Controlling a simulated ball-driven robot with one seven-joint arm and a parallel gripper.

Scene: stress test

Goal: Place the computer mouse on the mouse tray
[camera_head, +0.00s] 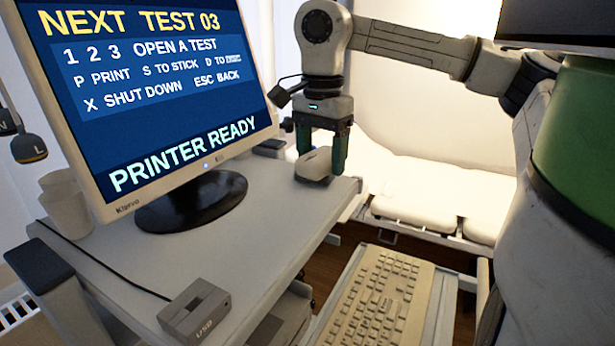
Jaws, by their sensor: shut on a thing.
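The computer mouse (313,164) is pale with a dark underside. It is between the green fingers of my gripper (322,160), at the far right corner of the desk. My gripper points down and is shut on the mouse. I cannot tell whether the mouse touches the desk top or is just above it. A pale pull-out tray (447,304) with a keyboard (380,298) on it is at the lower right, nearer to me. I cannot make out a separate mouse tray for sure.
A monitor (150,95) on a round dark stand (190,205) fills the left of the desk (262,235). A USB box (195,310) with a cable is at the front, cups (68,212) at the left. A padded couch (425,195) stands behind. The desk's right part is clear.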

